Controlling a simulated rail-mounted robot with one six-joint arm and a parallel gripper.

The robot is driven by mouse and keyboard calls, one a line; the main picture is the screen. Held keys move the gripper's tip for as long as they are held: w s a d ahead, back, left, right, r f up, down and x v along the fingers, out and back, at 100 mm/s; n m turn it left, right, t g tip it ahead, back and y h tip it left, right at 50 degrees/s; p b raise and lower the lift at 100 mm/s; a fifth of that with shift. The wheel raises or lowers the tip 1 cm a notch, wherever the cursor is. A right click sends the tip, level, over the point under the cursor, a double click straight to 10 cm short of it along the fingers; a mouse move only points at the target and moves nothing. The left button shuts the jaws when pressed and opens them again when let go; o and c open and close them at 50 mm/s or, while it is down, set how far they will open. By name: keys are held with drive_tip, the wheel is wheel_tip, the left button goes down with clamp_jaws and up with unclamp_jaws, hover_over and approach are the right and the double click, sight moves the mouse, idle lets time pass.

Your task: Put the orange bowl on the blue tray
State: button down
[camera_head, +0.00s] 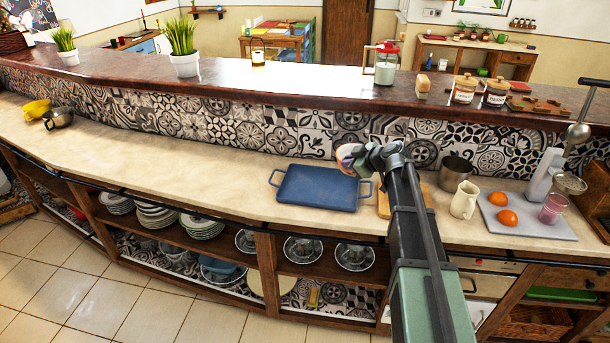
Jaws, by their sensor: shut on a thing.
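The blue tray (305,190) lies flat on the counter near the middle of the view, with a handle at each side. The orange bowl (346,155) is small and partly hidden by my gripper, with a pale orange edge showing. My gripper (358,158) is shut on the bowl and appears above the right rear part of the tray. The height of the bowl above the tray is hard to judge. My arm comes up from the lower right and hides part of the counter.
A wooden board (385,205) lies right of the tray, partly behind my arm. Further right are a metal pot (455,172), a cream jug (464,199) and a grey board (522,222) with two oranges. The tiled wall (250,125) rises behind.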

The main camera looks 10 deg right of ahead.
drive_tip(key=w+a+r+p, duration=0.3)
drive_tip(key=w+a+r, duration=0.1)
drive_tip(key=w+a, duration=0.35)
drive_tip(key=shift+n+g, duration=0.3)
drive_tip(key=shift+n, duration=0.1)
wheel_tip(320, 180, down, 21)
drive_tip(key=b, duration=2)
drive_tip(key=shift+d+r+b, duration=0.15)
drive_tip(key=shift+r+b, duration=0.05)
drive_tip(key=shift+b, duration=0.2)
drive_tip(key=shift+r+p, duration=0.3)
drive_tip(key=shift+r, duration=0.05)
drive_tip(key=shift+f, duration=0.25)
drive_tip(key=c, duration=1.2)
unclamp_jaws()
drive_tip(key=shift+r, duration=0.1)
drive_tip(key=shift+o, duration=0.2)
